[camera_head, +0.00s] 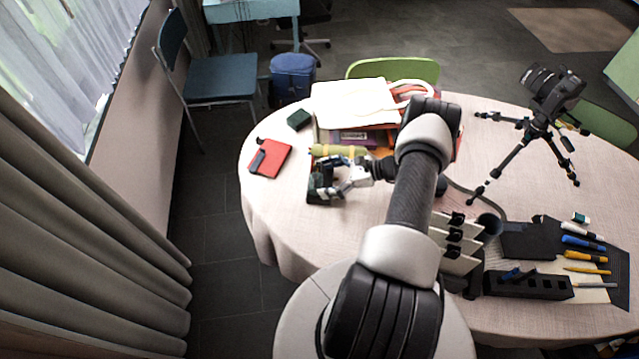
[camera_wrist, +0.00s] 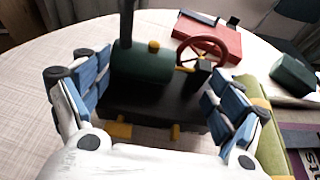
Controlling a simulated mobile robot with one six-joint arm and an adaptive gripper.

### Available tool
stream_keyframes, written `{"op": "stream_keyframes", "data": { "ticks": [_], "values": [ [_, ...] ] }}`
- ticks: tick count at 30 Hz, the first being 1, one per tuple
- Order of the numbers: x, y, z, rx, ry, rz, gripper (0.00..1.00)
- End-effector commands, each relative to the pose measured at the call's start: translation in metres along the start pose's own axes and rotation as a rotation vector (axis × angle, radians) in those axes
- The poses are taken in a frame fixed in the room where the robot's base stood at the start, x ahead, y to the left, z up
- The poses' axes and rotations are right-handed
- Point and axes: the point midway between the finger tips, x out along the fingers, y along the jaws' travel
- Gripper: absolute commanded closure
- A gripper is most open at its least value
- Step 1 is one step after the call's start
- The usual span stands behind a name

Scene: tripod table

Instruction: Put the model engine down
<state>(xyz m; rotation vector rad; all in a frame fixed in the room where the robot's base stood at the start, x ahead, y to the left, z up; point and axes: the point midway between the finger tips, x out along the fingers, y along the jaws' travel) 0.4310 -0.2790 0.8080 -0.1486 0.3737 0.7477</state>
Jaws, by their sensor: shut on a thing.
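The model engine has a green boiler, a dark chimney, a black base and a red flywheel. It fills the middle of the wrist view (camera_wrist: 142,66) and shows partly behind my gripper in the head view (camera_head: 319,187). My gripper (camera_head: 343,175) is shut on the engine, with blue-padded fingers on both sides of its base in the wrist view (camera_wrist: 158,100). The engine looks upright, at or just above the left part of the round table (camera_head: 290,225). I cannot tell whether its underside touches the cloth.
A red notebook (camera_head: 268,160) and a dark green box (camera_head: 299,120) lie beyond the engine. A stack of books with a pale bag (camera_head: 355,105) and a yellow-green roll (camera_head: 338,151) is close by. A camera tripod (camera_head: 540,122) stands right. Bare cloth lies left and in front.

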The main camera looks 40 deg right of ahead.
Motion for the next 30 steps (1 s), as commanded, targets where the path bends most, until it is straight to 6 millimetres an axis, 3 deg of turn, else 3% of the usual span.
{"op": "stream_keyframes", "data": {
  "ticks": [14, 23, 30],
  "values": [
    [0.000, 0.000, 0.000, -0.001, 0.000, 0.000, 0.80],
    [-0.001, -0.001, 0.003, -0.003, -0.003, -0.001, 0.80],
    [-0.009, -0.002, 0.022, -0.004, -0.003, -0.001, 0.80]
  ]
}}
